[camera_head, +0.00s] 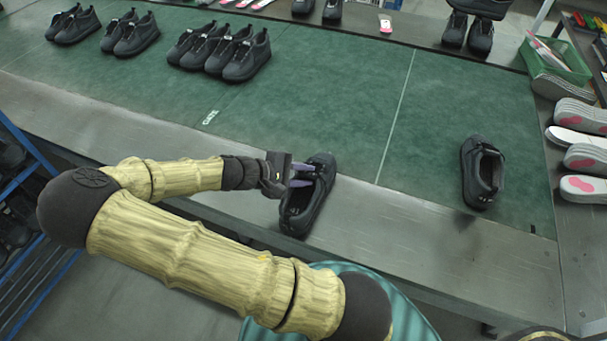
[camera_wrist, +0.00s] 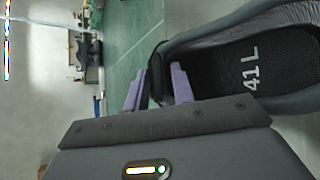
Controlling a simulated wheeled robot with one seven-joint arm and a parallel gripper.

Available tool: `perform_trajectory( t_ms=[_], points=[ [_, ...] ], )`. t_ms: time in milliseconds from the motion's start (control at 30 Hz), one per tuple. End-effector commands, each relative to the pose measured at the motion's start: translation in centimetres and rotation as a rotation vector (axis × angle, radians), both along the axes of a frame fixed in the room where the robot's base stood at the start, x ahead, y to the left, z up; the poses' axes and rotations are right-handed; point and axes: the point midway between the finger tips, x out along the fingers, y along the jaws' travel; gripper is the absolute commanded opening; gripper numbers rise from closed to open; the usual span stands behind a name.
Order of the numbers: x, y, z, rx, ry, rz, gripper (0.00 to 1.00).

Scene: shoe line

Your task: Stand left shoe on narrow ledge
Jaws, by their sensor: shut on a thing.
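The left shoe (camera_head: 316,193) is black and is marked "41 L" on its insole. It is at the grey metal ledge (camera_head: 420,214) along the front of the green table, its toe end towards the green surface. I cannot tell whether its sole touches the ledge. My gripper (camera_head: 303,174) is shut on the shoe's side wall with its purple fingers. In the wrist view the shoe (camera_wrist: 255,75) fills the right side, and the purple fingers (camera_wrist: 158,88) pinch its upper edge.
Another black shoe (camera_head: 482,172) stands on the green surface (camera_head: 340,80) at the right. Several black shoes (camera_head: 225,52) stand at the back left. Insoles (camera_head: 583,157) and a green basket (camera_head: 556,58) lie at the right edge. The middle of the green surface is clear.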

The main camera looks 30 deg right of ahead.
Motion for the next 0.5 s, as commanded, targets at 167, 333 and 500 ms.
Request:
perform_trajectory(
  t_ms=[167, 333, 500],
  points=[
    [-0.01, -0.01, -0.02, 0.0, 0.0, 0.0, 0.44],
    [-0.01, -0.01, -0.02, 0.0, 0.0, 0.0, 0.47],
    [0.06, 0.25, 0.16, 0.001, -0.001, 0.001, 0.47]
  ],
)
